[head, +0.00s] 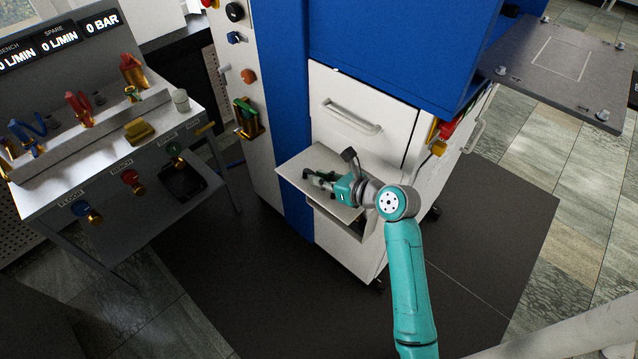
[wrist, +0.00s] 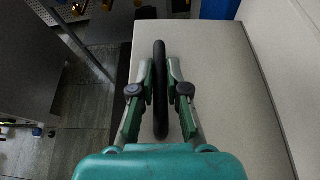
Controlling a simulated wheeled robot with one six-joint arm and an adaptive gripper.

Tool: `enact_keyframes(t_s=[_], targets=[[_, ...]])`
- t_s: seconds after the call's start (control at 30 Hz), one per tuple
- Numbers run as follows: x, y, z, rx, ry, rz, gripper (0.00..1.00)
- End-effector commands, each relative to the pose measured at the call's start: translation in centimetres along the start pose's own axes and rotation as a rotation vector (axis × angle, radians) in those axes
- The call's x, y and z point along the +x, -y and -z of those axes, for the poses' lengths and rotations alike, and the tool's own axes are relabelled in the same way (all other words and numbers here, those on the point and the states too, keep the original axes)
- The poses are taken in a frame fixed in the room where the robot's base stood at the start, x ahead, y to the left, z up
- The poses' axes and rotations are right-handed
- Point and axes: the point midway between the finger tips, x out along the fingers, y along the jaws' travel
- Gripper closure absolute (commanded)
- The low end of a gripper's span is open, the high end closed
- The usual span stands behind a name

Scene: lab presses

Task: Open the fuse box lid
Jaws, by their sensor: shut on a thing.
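The fuse box lid (head: 298,163) is a flat, pale grey panel that stands out from the front of the white cabinet, under the drawer-like front with a bar handle. A dark opening shows below its edge. In the wrist view the lid (wrist: 215,85) fills the middle and right, with a black handle (wrist: 160,85) standing up from it. My gripper (head: 318,178) is over the lid. Its two green-grey fingers (wrist: 160,75) are shut on the black handle, one on each side. The handle's lower part is partly hidden by the fingers.
The blue press body (head: 390,45) rises above the white cabinet (head: 345,100). A bench with coloured valves (head: 130,140) stands at left. A grey plate (head: 560,65) juts out at upper right. The dark floor mat (head: 270,280) in front is clear.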

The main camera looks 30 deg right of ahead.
Motion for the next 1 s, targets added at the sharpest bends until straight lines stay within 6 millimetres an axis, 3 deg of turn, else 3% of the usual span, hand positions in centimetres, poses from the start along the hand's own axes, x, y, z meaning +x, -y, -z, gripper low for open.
enact_keyframes(t_s=[0.4, 0.43, 0.47, 1.0], targets=[[0.03, 0.64, 0.52, 0.005, -0.010, 0.012, 1.00], [0.03, 0.64, 0.53, 0.005, -0.010, 0.012, 0.81], [0.03, 0.63, 0.53, 0.004, -0.011, 0.012, 0.75], [0.00, 0.34, 0.21, 0.001, -0.006, 0.006, 0.75]])
